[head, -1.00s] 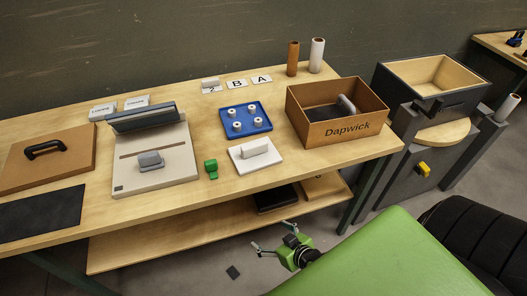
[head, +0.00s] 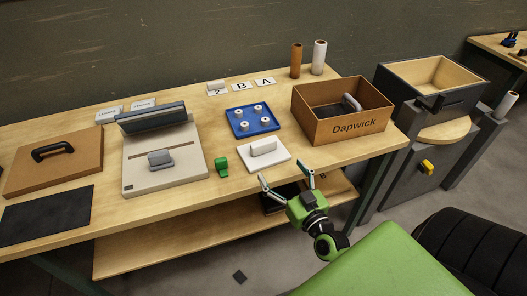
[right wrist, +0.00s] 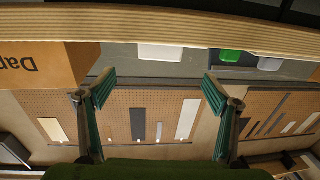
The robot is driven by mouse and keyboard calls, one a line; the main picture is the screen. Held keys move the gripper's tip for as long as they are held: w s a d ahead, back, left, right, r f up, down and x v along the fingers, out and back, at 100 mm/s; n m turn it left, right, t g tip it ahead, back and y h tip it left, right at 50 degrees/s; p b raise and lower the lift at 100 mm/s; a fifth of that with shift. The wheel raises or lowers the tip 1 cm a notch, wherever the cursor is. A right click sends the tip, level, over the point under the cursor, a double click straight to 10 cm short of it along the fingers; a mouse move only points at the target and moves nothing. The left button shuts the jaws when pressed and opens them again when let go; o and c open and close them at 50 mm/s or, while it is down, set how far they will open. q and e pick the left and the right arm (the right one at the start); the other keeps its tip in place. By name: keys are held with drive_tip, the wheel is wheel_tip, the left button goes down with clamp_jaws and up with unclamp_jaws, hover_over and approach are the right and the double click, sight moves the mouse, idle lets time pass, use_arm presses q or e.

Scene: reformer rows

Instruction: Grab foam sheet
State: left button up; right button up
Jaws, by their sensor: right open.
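A flat dark sheet (head: 45,215), which looks like the foam sheet, lies at the left front of the wooden table (head: 190,208). Another dark flat piece (head: 328,112) lies inside the cardboard Dapwick box (head: 345,128), so I cannot be sure which is meant. My right gripper (head: 287,175) is open and empty at the table's front edge, below the white block and left of the box. Its two spread fingers also show in the right wrist view (right wrist: 158,80), with nothing between them. My left gripper is in neither view.
A white block on a plate (head: 263,150), a green clip (head: 221,166) and a blue tray (head: 252,120) stand near the gripper. A beige press-like device (head: 165,165) and a brown handled board (head: 52,160) fill the left. A lower shelf (head: 190,245) runs underneath.

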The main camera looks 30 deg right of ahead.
sight(265, 148)
drive_tip(key=w, duration=0.4)
drive_tip(key=w+d, duration=0.1)
drive_tip(key=w, duration=0.3)
drive_tip(key=w+d, duration=0.1)
drive_tip(key=w, duration=0.3)
drive_tip(key=shift+w, duration=0.35)
drive_tip(key=shift+a, duration=0.1)
drive_tip(key=c, duration=1.1)
